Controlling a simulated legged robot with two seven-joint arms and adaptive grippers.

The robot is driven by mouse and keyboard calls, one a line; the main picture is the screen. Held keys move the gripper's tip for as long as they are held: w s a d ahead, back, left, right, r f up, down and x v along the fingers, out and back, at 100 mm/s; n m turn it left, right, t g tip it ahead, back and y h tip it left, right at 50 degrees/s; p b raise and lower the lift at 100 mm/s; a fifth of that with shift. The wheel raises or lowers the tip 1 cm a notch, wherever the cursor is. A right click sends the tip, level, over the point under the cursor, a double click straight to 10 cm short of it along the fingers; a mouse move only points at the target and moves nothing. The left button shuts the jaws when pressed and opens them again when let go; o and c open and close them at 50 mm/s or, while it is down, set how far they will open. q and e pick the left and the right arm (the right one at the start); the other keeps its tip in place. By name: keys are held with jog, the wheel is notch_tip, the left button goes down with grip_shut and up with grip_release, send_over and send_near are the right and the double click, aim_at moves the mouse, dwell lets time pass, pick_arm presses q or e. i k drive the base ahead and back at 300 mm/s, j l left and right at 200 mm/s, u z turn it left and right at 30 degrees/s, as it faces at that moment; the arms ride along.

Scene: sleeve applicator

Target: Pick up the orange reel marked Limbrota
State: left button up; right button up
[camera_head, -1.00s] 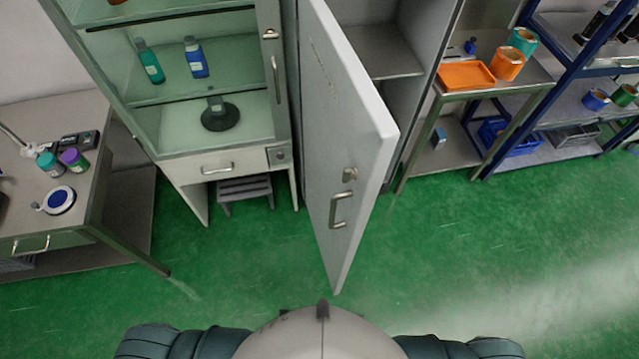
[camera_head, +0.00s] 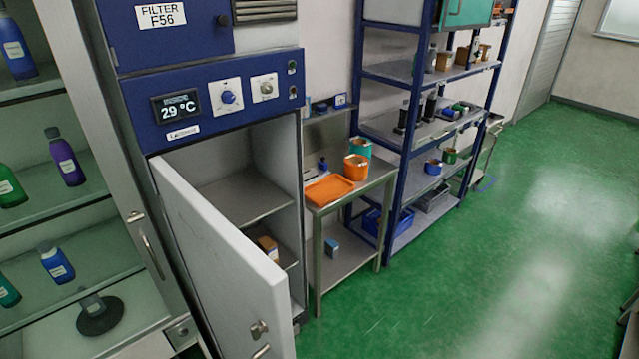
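An orange reel (camera_head: 356,168) stands on the steel side table (camera_head: 318,208), right of the open cabinet. No name can be read on it at this size, so I cannot tell whether it is marked Limbrota. A teal reel (camera_head: 361,147) stands just behind it. An orange tray (camera_head: 329,190) lies in front and to the left of the reel. Neither of my grippers is in view.
The cabinet door (camera_head: 220,265) stands open in the foreground, left of the side table. A blue-framed shelf rack (camera_head: 407,150) with several reels and bottles stands right of the table. Green floor (camera_head: 500,260) is clear on the right.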

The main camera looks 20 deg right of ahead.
aim_at(355, 170)
jog(key=i+l, duration=0.1)
jog(key=l, duration=0.35)
jog(key=i+l, duration=0.1)
jog(key=l, duration=0.3)
jog(key=i+l, duration=0.1)
jog(key=l, duration=0.35)
jog(key=i+l, duration=0.1)
jog(key=l, duration=0.3)
jog(key=i+l, duration=0.1)
jog(key=l, duration=0.35)
jog(key=i+l, duration=1.05)
jog(key=l, duration=0.25)
jog(key=i+l, duration=0.55)
jog(key=l, duration=0.15)
jog(key=i+l, duration=0.15)
jog(key=i, duration=0.25)
